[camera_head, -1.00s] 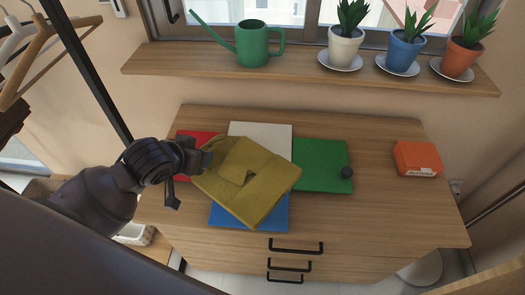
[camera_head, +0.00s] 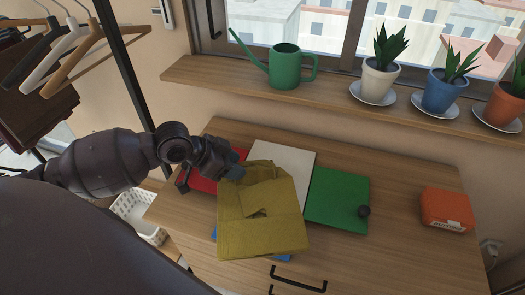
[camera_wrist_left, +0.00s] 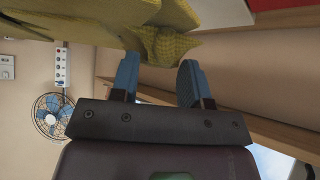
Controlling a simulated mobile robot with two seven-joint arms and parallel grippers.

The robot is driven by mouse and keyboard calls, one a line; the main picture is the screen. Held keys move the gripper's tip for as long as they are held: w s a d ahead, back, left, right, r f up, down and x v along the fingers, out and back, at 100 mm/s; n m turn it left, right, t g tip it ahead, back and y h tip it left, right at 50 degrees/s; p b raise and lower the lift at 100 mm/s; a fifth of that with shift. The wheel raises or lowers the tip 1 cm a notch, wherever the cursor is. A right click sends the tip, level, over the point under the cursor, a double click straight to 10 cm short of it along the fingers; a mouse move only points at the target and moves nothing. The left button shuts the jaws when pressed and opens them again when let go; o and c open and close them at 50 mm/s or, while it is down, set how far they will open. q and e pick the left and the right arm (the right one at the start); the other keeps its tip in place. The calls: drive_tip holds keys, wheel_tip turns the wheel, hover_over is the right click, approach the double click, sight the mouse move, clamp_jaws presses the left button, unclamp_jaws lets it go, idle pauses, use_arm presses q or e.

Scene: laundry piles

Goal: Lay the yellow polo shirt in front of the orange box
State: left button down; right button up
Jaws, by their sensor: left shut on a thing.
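The folded yellow polo shirt (camera_head: 262,222) hangs from my left gripper (camera_head: 236,170), which is shut on its upper left corner. The shirt is above the dresser top and covers most of a blue folded item (camera_head: 283,257). In the left wrist view, the shirt's gathered yellow cloth (camera_wrist_left: 165,42) sits at the tips of the blue fingers (camera_wrist_left: 160,75). The orange box (camera_head: 447,209) stands at the right end of the dresser top, apart from the shirt. My right gripper is not in view.
Red (camera_head: 199,178), white (camera_head: 285,163) and green (camera_head: 337,199) folded items lie around the shirt. The wooden dresser top (camera_head: 400,225) is bare between green item and box. A shelf (camera_head: 330,101) with watering can and plants runs behind.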

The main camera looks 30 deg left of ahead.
use_arm(q)
drive_tip(key=w+a+b, duration=0.1)
drive_tip(key=w+a, duration=0.1)
drive_tip(key=w, duration=0.6)
drive_tip(key=w+a+b, duration=0.2)
drive_tip(key=w, duration=0.5)
drive_tip(key=f, duration=0.4)
drive_tip(key=f+b, duration=0.1)
drive_tip(key=f, duration=0.1)
drive_tip(key=shift+w+d+f, duration=0.2)
drive_tip(key=shift+w+f, duration=0.1)
drive_tip(key=shift+f, duration=0.05)
drive_tip(key=shift+w+f, duration=0.2)
drive_tip(key=shift+f, duration=0.1)
drive_tip(key=shift+a+r, duration=0.1)
drive_tip(key=c, duration=1.1)
unclamp_jaws()
drive_tip(key=shift+f, duration=0.2)
drive_tip(key=o, duration=0.5)
